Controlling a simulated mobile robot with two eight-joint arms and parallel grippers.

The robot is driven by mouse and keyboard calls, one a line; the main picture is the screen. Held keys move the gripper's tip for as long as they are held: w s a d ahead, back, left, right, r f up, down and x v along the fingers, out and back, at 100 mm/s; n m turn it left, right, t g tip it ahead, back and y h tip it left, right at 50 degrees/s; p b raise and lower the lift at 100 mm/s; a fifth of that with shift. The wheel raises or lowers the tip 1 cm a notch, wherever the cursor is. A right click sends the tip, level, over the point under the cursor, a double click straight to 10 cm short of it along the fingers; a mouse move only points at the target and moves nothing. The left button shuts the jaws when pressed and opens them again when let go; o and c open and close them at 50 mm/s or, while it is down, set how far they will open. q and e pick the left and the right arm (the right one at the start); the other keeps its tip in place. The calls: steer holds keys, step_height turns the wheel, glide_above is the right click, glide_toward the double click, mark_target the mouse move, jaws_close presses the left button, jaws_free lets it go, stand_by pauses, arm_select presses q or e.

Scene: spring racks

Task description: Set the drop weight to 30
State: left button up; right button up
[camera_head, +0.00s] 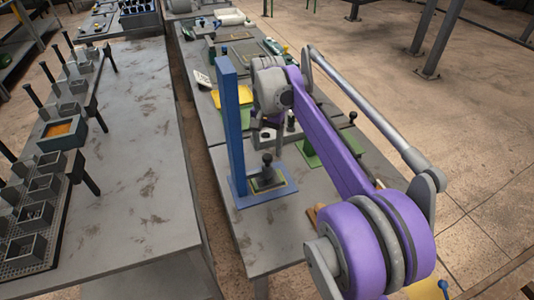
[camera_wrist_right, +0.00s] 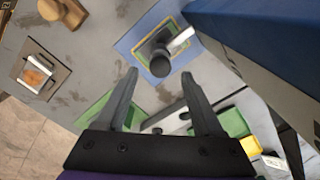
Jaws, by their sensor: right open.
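A tall blue post (camera_head: 231,125) stands on a blue base plate (camera_head: 243,198) on the grey bench. A dark block with a black knob (camera_head: 267,160) sits on a yellow-edged pad on this plate. In the wrist view, the black knob (camera_wrist_right: 160,63) lies just beyond the fingertips, and the post (camera_wrist_right: 255,35) fills the upper right. My right gripper (camera_head: 271,140) is open and empty, beside the post and above the knob; its fingers (camera_wrist_right: 158,76) are wide apart. No scale or number is readable. My left gripper is not in view.
A green stand (camera_head: 312,157) is right of the post, partly hidden by my arm. A yellow tray (camera_head: 238,96) lies behind. A wooden piece (camera_wrist_right: 65,12) shows in the wrist view. The left bench (camera_head: 145,150) has a clear middle and racks of square cups along its left side.

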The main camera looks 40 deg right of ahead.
mark_target(268, 156)
steer(key=shift+f, duration=1.55)
jaws_close()
